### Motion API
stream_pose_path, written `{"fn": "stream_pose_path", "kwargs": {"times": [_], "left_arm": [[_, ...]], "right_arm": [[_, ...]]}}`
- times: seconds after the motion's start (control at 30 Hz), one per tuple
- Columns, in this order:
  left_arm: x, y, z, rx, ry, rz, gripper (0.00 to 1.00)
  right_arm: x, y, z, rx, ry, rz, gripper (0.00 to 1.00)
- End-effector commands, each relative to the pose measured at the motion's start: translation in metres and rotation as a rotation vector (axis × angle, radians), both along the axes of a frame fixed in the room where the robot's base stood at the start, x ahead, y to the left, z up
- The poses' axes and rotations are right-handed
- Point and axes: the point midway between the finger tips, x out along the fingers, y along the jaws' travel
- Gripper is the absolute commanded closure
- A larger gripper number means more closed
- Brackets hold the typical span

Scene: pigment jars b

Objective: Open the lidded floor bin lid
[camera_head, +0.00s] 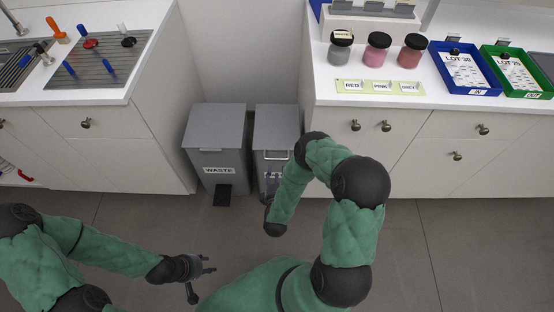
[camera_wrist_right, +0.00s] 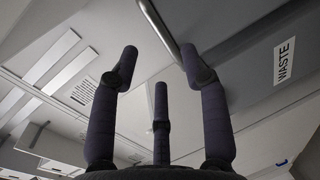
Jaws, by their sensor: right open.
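Two grey floor bins stand in the gap between the cabinets, both with lids down. The left bin (camera_head: 214,150) has a WASTE label and a black pedal at its foot. The right bin (camera_head: 276,125) has a metal bar handle (camera_head: 278,155) on its front; my right arm partly covers it and its label. In the right wrist view, my right gripper (camera_wrist_right: 160,75) is open and empty, its fingers just short of a metal bar (camera_wrist_right: 160,27) by a grey surface with a WASTE label (camera_wrist_right: 284,60). My left gripper (camera_head: 205,268) is open and empty above the floor.
The right counter carries several pigment jars (camera_head: 377,49), a label strip (camera_head: 380,87), a blue tray (camera_head: 489,91) and a green tray (camera_head: 541,94). The left counter has a drain board (camera_head: 108,72) with tools. The floor (camera_head: 440,250) in front of the cabinets is clear.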

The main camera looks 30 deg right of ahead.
Motion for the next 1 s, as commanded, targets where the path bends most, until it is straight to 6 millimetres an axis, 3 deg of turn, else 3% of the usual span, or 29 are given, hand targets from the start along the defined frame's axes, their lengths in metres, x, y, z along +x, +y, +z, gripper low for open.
{"fn": "stream_pose_path", "kwargs": {"times": [0.4, 0.6, 0.9, 1.0], "left_arm": [[0.000, 0.000, -0.027, 0.000, -0.001, 0.000, 0.60], [0.000, 0.000, -0.031, 0.000, -0.001, 0.000, 0.60], [0.000, 0.000, -0.031, 0.000, -0.001, 0.000, 0.60], [0.000, 0.000, -0.031, 0.000, -0.001, 0.000, 0.60]], "right_arm": [[0.058, -0.035, -0.017, 0.002, -0.001, 0.001, 0.54], [0.069, -0.042, -0.018, 0.003, 0.000, 0.002, 0.54], [0.071, -0.043, -0.018, 0.003, 0.000, 0.002, 0.54], [0.071, -0.043, -0.018, 0.003, 0.000, 0.002, 0.79]]}}
